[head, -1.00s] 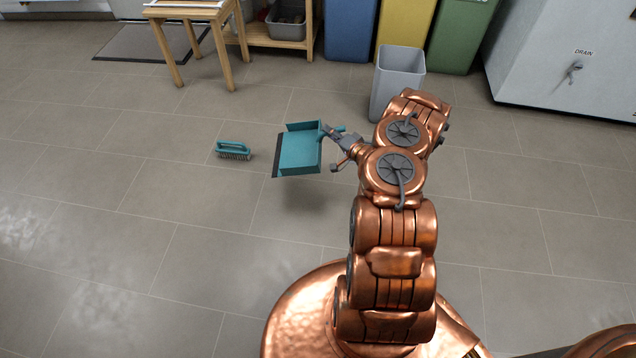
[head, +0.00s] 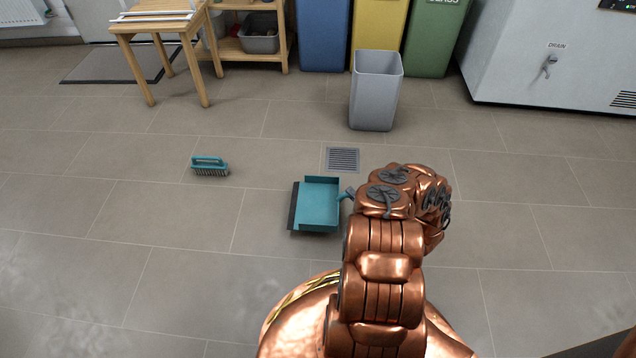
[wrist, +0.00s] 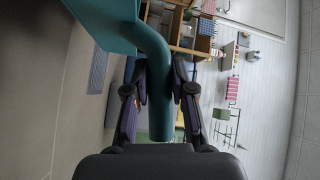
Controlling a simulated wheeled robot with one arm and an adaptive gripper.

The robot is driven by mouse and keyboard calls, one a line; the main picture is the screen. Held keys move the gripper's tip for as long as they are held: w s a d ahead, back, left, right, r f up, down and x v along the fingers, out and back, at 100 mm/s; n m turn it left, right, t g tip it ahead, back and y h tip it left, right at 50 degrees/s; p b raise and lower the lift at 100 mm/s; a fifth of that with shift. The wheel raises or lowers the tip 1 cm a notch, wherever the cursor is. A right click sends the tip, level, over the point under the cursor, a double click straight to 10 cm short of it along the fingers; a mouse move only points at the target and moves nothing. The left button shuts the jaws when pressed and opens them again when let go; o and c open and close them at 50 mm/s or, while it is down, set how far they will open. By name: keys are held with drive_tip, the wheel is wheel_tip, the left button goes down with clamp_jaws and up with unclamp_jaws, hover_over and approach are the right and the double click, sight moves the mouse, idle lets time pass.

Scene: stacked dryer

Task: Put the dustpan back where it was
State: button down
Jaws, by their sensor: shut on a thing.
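The teal dustpan (head: 318,204) is held in the air in front of my arm in the head view, its dark lip to the left. In the wrist view its teal handle (wrist: 158,85) runs between the two dark fingers of my gripper (wrist: 160,90), which is shut on it. In the head view my arm mostly hides the gripper. A teal brush (head: 210,166) lies on the tiled floor to the left of the dustpan, bristles down.
A grey bin (head: 376,95) stands on the floor beyond a floor drain (head: 342,159). Blue, yellow and green bins (head: 428,40) line the back. A wooden table (head: 160,27) and shelf (head: 240,48) stand at back left, a large white machine (head: 530,60) at back right. The floor around the brush is open.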

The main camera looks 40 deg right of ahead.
sight(339, 178)
drive_tip(key=w+d+f+b, duration=0.1)
drive_tip(key=w+b, duration=0.1)
drive_tip(key=w, duration=0.2)
drive_tip(key=w+d+f+b, duration=0.1)
drive_tip(key=w+b, duration=0.1)
drive_tip(key=w, duration=0.3)
drive_tip(key=w+d+f+b, duration=0.1)
drive_tip(key=w+f+b, duration=0.1)
drive_tip(key=w, duration=0.3)
drive_tip(key=shift+b, duration=0.4)
drive_tip(key=shift+f, duration=0.5)
drive_tip(key=c, duration=1)
unclamp_jaws()
